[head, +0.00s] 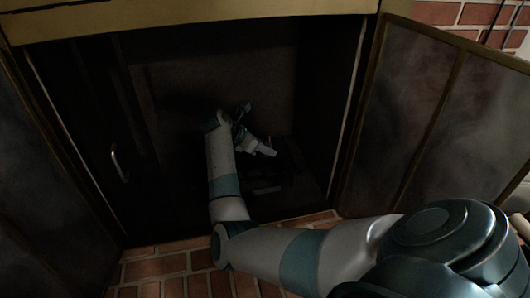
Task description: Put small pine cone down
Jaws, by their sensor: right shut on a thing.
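My right arm reaches from the lower right into the dark open fireplace (170,75). My right gripper (262,148) is deep inside it, above the dark fireplace floor. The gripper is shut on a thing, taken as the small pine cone. The cone itself cannot be made out in the dark around the fingers. My left gripper is not in view.
A glass door (430,120) with brass edges stands open on the right, and another (40,190) on the left. A handle (120,163) shows on the left inside. Dark shapes, perhaps a grate or logs (285,165), lie near the gripper. A brick hearth (190,270) lies in front.

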